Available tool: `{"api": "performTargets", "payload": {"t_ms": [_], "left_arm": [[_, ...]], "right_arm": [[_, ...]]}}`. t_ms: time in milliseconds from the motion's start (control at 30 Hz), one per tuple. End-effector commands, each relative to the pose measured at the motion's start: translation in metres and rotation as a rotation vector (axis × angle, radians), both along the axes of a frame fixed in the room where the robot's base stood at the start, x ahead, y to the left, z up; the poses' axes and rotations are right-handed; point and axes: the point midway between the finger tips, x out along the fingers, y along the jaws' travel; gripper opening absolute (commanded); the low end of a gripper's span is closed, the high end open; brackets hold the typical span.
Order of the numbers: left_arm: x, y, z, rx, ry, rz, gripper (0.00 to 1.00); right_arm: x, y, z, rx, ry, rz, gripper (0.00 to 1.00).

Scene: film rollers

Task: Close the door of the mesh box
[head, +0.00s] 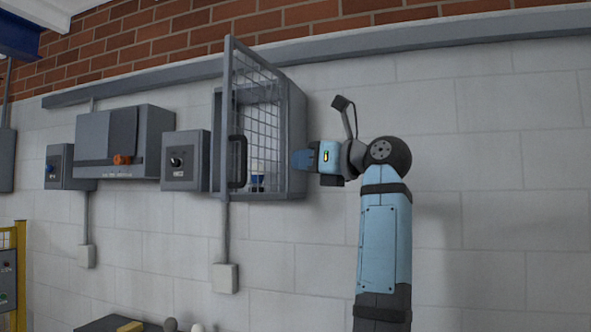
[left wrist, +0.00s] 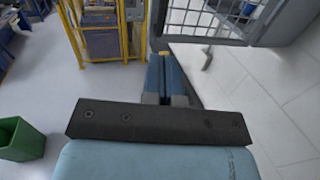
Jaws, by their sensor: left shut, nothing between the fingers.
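The grey mesh box (head: 297,140) is fixed to the wall in the head view. Its mesh door (head: 262,110) stands open, swung out toward me, with its free edge at the left and its far edge by the box's right side. A dark handle (head: 237,162) is near the free edge. My left gripper (head: 301,160) is shut and empty, at the right side of the box; I cannot tell whether it touches. In the left wrist view the shut fingers (left wrist: 164,58) are below and left of the mesh door (left wrist: 212,18). My right gripper is not in view.
Left of the box are a small switch box (head: 186,160) with a knob and a larger grey cabinet (head: 125,142). A blue and white item (head: 257,182) shows through the mesh. The wall right of my arm is clear. A yellow frame (left wrist: 80,35) and green bin (left wrist: 20,140) stand on the floor.

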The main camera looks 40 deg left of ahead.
Motion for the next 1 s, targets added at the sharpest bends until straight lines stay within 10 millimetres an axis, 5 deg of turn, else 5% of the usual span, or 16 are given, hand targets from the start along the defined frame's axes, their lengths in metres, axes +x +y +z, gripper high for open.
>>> {"api": "performTargets", "payload": {"t_ms": [267, 700, 1000], "left_arm": [[-0.006, 0.01, 0.013, -0.063, -0.047, -0.022, 0.0], [-0.006, 0.099, 0.014, -0.059, -0.046, -0.02, 0.0], [-0.005, 0.135, 0.012, -0.058, -0.045, -0.022, 0.0]], "right_arm": [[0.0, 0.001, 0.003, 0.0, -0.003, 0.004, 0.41], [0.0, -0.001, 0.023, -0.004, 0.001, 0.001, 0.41], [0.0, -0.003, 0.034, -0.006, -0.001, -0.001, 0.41]]}}
